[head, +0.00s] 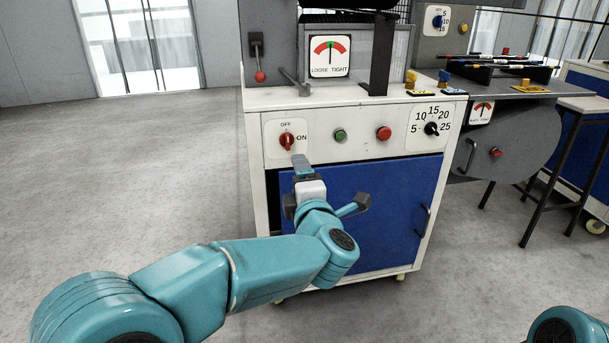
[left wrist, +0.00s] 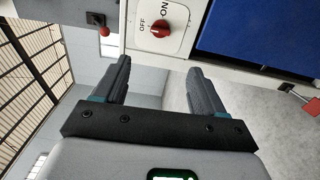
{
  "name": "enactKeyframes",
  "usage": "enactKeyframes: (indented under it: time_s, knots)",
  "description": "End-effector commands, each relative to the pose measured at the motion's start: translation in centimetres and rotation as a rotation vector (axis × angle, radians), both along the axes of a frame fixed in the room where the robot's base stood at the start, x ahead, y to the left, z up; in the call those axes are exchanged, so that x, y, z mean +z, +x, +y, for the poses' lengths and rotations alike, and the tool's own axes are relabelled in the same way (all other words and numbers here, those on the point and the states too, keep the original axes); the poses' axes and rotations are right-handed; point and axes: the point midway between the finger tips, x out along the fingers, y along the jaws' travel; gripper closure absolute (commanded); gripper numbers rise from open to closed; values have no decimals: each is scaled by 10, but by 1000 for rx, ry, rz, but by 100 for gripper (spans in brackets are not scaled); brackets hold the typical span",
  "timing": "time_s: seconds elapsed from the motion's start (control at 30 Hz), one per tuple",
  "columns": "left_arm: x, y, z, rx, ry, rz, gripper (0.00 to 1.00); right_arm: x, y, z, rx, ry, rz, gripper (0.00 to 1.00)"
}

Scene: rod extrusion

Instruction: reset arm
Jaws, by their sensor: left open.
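My left arm reaches in from the left in the head view, and its gripper (head: 302,164) is in front of the machine cabinet's front panel, just below the red rotary switch (head: 287,141). The gripper is open and empty. In the left wrist view its two dark fingers (left wrist: 160,72) stand apart with nothing between them. The red switch (left wrist: 160,29) with its OFF and ON labels lies beyond the fingertips, apart from them. I cannot tell surely which way the switch points. My right gripper is not in view; only a teal part of my body shows at the bottom right.
The cabinet has a green button (head: 340,135), a red button (head: 384,133), a numbered dial (head: 431,128) and a blue door (head: 375,205). A LOOSE/TIGHT gauge (head: 330,57) and a red-knobbed lever (head: 259,75) are above. Open floor (head: 130,170) lies left.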

Motion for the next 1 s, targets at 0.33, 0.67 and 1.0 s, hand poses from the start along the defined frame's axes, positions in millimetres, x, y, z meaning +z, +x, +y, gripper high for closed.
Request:
enactKeyframes:
  time_s: [0.33,0.67,1.0]
  knots:
    - [44,23,91,143,52,148,30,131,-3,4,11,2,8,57]
    - [3,-15,158,29,271,531,30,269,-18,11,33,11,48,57]
    - [-58,-183,136,-577,479,1061,30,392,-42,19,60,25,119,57]
